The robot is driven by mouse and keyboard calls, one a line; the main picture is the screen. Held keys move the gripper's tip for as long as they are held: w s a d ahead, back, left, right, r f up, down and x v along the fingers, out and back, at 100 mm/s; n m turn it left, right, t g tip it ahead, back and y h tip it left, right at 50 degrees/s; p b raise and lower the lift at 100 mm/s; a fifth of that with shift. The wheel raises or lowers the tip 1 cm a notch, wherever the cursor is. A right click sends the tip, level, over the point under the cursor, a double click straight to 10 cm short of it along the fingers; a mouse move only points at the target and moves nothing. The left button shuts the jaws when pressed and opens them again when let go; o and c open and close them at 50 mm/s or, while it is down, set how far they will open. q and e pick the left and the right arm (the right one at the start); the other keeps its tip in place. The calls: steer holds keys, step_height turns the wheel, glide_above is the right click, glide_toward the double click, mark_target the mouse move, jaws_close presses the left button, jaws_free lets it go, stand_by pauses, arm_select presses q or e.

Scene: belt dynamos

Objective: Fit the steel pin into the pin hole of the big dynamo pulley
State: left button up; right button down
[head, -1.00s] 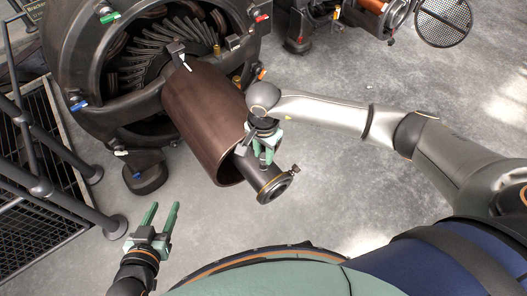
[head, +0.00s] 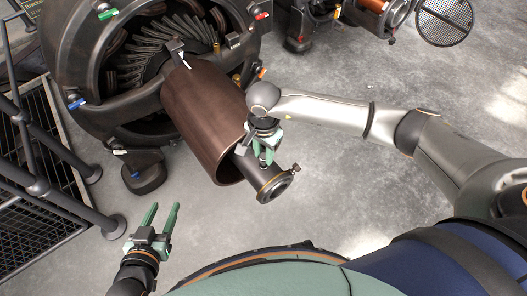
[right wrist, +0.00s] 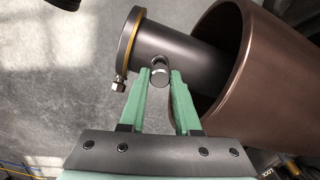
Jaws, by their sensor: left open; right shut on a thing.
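The big dynamo pulley (head: 205,115) is a wide brown drum, its open end facing the front. A dark shaft stub (head: 270,182) with a brass-ringed end sticks out of it; it also shows in the right wrist view (right wrist: 185,48). My right gripper (head: 265,158) is over the stub, just outside the drum's rim. In the right wrist view its green fingertips (right wrist: 161,72) are shut on the steel pin (right wrist: 160,78), a short bright cylinder in front of the stub. I cannot tell whether the pin sits in a hole. My left gripper (head: 160,215) is open and empty, low at the left.
The dynamo housing (head: 70,40) with its finned rotor stands at the back left. A bolt (right wrist: 118,85) juts from the stub's collar. A black railing (head: 62,200) runs along the left. Another machine (head: 300,30) stands at the back. The grey floor (head: 370,190) is mostly clear.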

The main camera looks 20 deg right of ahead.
mark_target(264, 156)
steer(key=shift+f+b, duration=1.1)
steer(key=shift+f, duration=0.15)
steer(key=c, duration=0.5)
jaws_free()
steer(key=shift+r, duration=0.1)
steer(key=shift+c, duration=0.2)
steer(key=shift+r, duration=0.1)
step_height(264, 156, up, 12)
steer(key=p, duration=0.2)
steer(key=shift+r+p, duration=0.2)
steer(key=shift+p, duration=0.2)
